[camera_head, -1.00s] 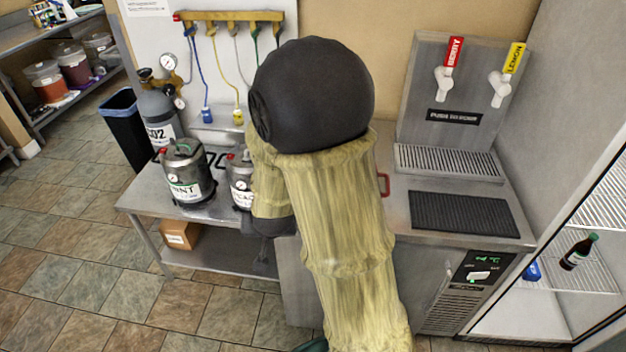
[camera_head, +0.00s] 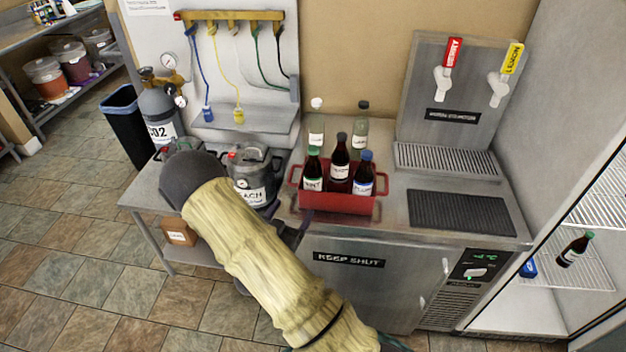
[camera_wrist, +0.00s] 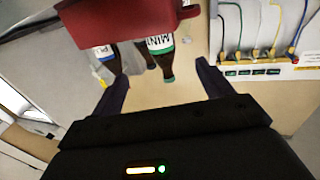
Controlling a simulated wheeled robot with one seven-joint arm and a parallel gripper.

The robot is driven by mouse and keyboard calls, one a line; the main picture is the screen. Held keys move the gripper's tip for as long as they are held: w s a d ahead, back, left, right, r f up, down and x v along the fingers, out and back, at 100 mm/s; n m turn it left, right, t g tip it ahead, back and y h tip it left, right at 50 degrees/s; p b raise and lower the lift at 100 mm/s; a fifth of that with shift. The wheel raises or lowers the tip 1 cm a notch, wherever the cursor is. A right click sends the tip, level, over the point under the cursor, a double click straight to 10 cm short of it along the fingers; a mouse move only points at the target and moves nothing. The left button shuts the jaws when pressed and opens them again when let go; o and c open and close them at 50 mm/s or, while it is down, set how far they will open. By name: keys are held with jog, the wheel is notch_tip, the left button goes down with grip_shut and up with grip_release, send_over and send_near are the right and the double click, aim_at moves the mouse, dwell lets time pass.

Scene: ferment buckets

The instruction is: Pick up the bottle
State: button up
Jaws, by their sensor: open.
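Several bottles stand on the counter. A red crate (camera_head: 340,202) holds three dark ones: a green-capped MINT bottle (camera_head: 313,172), a black-capped bottle (camera_head: 340,165) and a blue-capped bottle (camera_head: 363,178). Two clear bottles, one white-capped (camera_head: 317,125) and one dark-capped (camera_head: 360,135), stand behind it. Another dark bottle (camera_head: 574,251) is on the fridge shelf at right. My gripper (camera_wrist: 162,70) is open and empty. In the wrist view the picture is turned over, and the MINT bottle (camera_wrist: 158,48) and red crate (camera_wrist: 120,20) show beyond the fingers, apart from them.
A steel keg labelled PEACH (camera_head: 252,180) stands left of the crate on a lower table. A drip mat (camera_head: 460,212) and tap tower (camera_head: 450,100) are to the right. Hoses hang on the back panel (camera_head: 240,60). Bare counter lies between crate and mat.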

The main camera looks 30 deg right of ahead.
aim_at(310, 182)
jog(key=p+x, duration=0.4)
jog(key=x, duration=0.8)
jog(key=shift+w, duration=0.15)
jog(key=w+d+p, duration=0.1)
jog(key=w+d+r+p, duration=0.1)
jog(key=d+p, duration=0.1)
jog(key=shift+w+d+r, duration=0.1)
jog(key=shift+w, duration=0.3)
jog(key=shift+w+d, duration=0.35)
jog(key=shift+w, duration=0.05)
jog(key=c, duration=1.5)
